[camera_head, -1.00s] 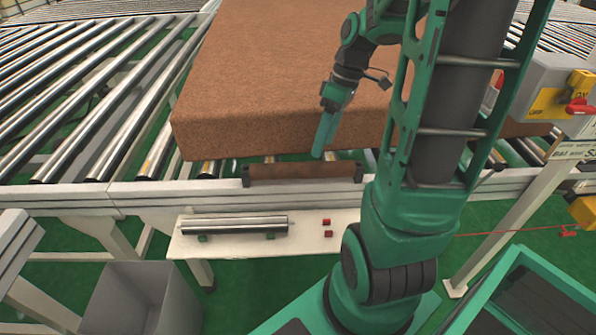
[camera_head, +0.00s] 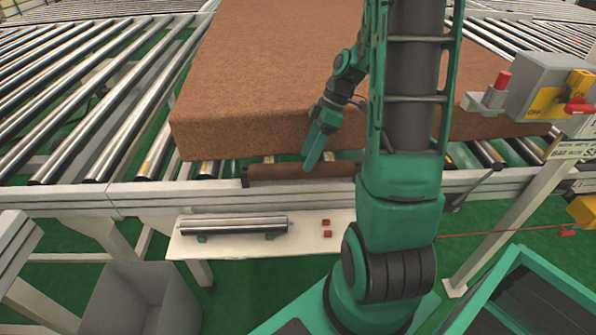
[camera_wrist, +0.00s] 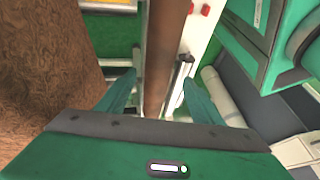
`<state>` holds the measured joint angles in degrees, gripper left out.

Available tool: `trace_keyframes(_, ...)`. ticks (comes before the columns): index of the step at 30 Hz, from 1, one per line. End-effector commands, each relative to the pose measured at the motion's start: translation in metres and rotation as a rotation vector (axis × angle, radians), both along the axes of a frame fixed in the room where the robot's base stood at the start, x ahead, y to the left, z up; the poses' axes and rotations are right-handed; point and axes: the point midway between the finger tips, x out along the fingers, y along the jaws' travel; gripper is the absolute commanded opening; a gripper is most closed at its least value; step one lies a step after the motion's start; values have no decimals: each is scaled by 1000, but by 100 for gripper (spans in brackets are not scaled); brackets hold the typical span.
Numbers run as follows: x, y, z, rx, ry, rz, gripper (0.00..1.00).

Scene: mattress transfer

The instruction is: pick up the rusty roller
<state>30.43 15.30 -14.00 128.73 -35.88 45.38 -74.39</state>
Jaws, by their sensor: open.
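The rusty roller (camera_head: 285,171) is a brown cylinder lying along the front edge of the conveyor, in front of the brown mattress (camera_head: 270,85). A dark bracket holds its left end; my arm covers its right end in the head view. My gripper (camera_head: 308,166) is over the right part of the roller, fingers pointing down. In the wrist view, the roller (camera_wrist: 162,50) runs away between the two spread green fingers of my gripper (camera_wrist: 155,92). The fingers are open and hold nothing. Whether they touch the roller I cannot tell.
A shiny steel roller (camera_head: 232,225) lies on green supports on a white shelf (camera_head: 310,246) below the conveyor, beside two small red blocks (camera_head: 326,228). A grey bin (camera_head: 145,300) stands at lower left. A control box with a red button (camera_head: 503,79) is at right.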

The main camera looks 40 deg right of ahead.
Motion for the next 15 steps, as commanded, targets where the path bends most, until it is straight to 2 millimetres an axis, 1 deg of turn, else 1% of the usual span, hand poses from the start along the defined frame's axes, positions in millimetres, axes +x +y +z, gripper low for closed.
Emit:
trace_keyframes(6,5,8,-30,2,5,1,60)
trace_keyframes(9,5,13,-40,2,3,0,60)
trace_keyframes(12,6,15,-45,0,2,0,60)
trace_keyframes(15,6,15,-45,0,2,0,60)
